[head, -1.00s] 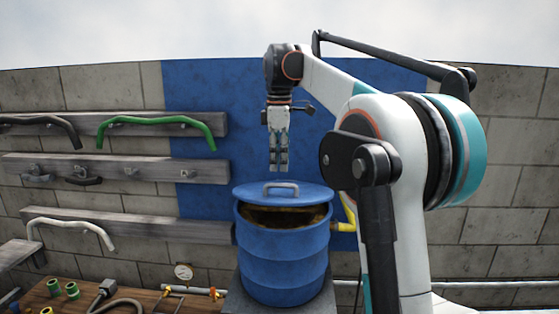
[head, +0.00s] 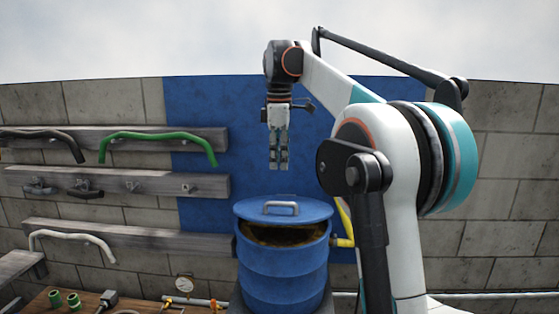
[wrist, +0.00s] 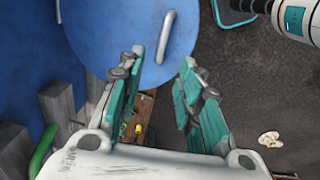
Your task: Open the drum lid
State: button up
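The blue drum (head: 283,274) stands below my gripper in the head view. Its round blue lid (head: 262,217) is partly raised and tilted, with a dark gap and brownish contents showing at the near side. A grey bar handle (head: 281,208) sits on top of the lid. My gripper (head: 279,167) points straight down above the lid, empty and clear of the handle. In the wrist view, my gripper (wrist: 161,58) has its two fingers spread apart. The lid (wrist: 125,25) and the handle (wrist: 166,36) show beyond the fingertips.
A yellow pipe (head: 343,240) is at the drum's right. Wooden rails with a green handle (head: 160,137) and other fittings hang on the wall at left. A workbench (head: 140,306) with a gauge (head: 184,284) and green fittings stands at lower left. The air around my gripper is clear.

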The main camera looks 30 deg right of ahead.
jog(key=shift+r, duration=0.75)
jog(key=shift+c, duration=0.6)
